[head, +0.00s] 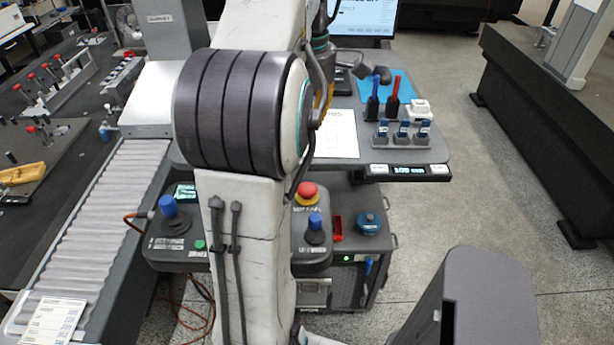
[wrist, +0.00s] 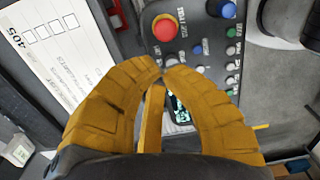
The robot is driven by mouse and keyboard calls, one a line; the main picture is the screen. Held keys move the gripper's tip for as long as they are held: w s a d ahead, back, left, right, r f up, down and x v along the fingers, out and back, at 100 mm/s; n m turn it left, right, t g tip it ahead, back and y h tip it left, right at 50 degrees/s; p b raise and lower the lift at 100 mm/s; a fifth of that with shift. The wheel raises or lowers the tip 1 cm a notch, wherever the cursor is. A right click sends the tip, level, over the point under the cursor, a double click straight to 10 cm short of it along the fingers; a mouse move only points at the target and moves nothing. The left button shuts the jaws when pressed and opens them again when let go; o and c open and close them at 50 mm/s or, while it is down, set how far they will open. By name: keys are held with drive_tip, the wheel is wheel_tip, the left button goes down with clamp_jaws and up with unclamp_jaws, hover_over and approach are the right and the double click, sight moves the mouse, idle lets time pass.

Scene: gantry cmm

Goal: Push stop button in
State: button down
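The red stop button (head: 307,191) is a round mushroom head on a yellow collar, on the grey control panel (head: 312,258) just right of my arm in the head view. In the wrist view the button (wrist: 165,27) is near the top, left of a blue knob. My arm hides part of the panel in the head view.
A blue-topped joystick (head: 315,222) stands close below the button. Small coloured buttons and a lit display (wrist: 180,107) share the panel. A printed sheet (wrist: 52,45) lies to the left. A desk (head: 435,150) with a small rack (head: 401,134) stands behind; open floor is at right.

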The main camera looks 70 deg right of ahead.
sight(307, 185)
wheel_tip(307, 185, down, 13)
drive_tip(key=shift+f+b, duration=0.15)
drive_tip(key=shift+b, duration=0.25)
idle(0.4)
drive_tip(key=shift+f, duration=0.1)
drive_tip(key=shift+a+f+b, duration=0.2)
drive_tip(key=shift+f+b, duration=0.6)
drive_tip(key=shift+f, duration=0.25)
